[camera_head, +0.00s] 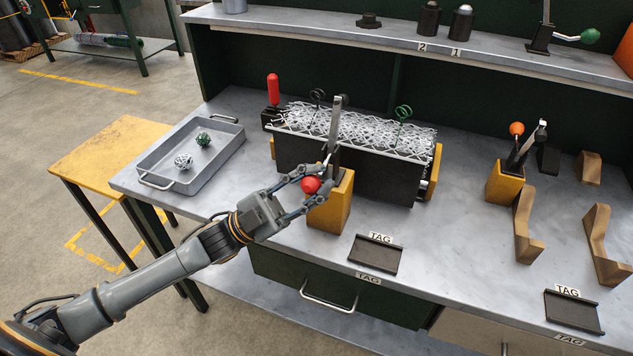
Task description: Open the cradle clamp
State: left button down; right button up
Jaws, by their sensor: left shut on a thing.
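The cradle (385,176) is a dark block on the workbench with silvery chain-link mesh (365,128) laid along its top. Its clamp stands at the cradle's front on a yellow block (332,208), with a grey upright bar (336,118) reaching over the mesh and a red ball knob (310,185) low at the front. My left gripper (308,187) comes in from the left and is shut on the red knob, with its fingers on either side of it. The fingers partly hide the knob and the clamp's lower linkage. My right gripper is not in view.
A grey metal tray (150,182) with a green and a white wire ball lies left of the cradle. A second clamp with an orange knob (516,128) and wooden brackets (527,230) stand at the right. A TAG holder (376,256) lies in front of the cradle.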

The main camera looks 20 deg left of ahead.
pick_arm(q)
jog(key=shift+f, duration=0.6)
jog(key=c, duration=1.4)
grip_release()
jog(key=o, duration=0.4)
jog(key=shift+a, duration=0.35)
jog(key=shift+r, duration=0.2)
jog(key=v, duration=1.2)
